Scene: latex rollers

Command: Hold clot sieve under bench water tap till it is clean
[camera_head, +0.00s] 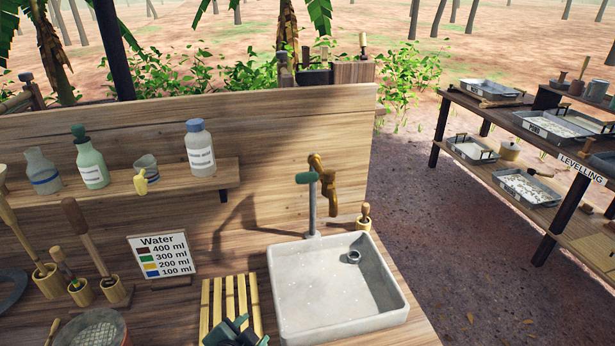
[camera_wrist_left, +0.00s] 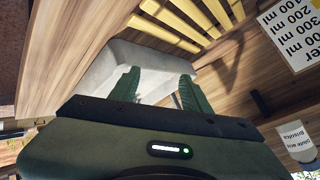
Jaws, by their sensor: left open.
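The clot sieve (camera_head: 93,331), a round dark-rimmed mesh, is at the bottom left of the head view, partly cut off by the frame edge. The bench water tap (camera_head: 323,190) has a brass spout and a green handle on a grey pipe, behind the pale basin (camera_head: 290,316). My left gripper (camera_head: 237,330) is over the front of the yellow slatted rack, left of the basin and right of the sieve. In the left wrist view its green fingers (camera_wrist_left: 160,92) are apart with nothing between them; the basin (camera_wrist_left: 113,68) shows beyond. My right gripper is not in view.
The slatted rack (camera_head: 218,296) lies between the water sign (camera_head: 162,256) and the basin. Wooden-handled tools (camera_head: 82,236) stand in holders at left. A shelf (camera_head: 125,194) holds bottles and a cup. A table with trays (camera_head: 525,186) stands at right, across open ground.

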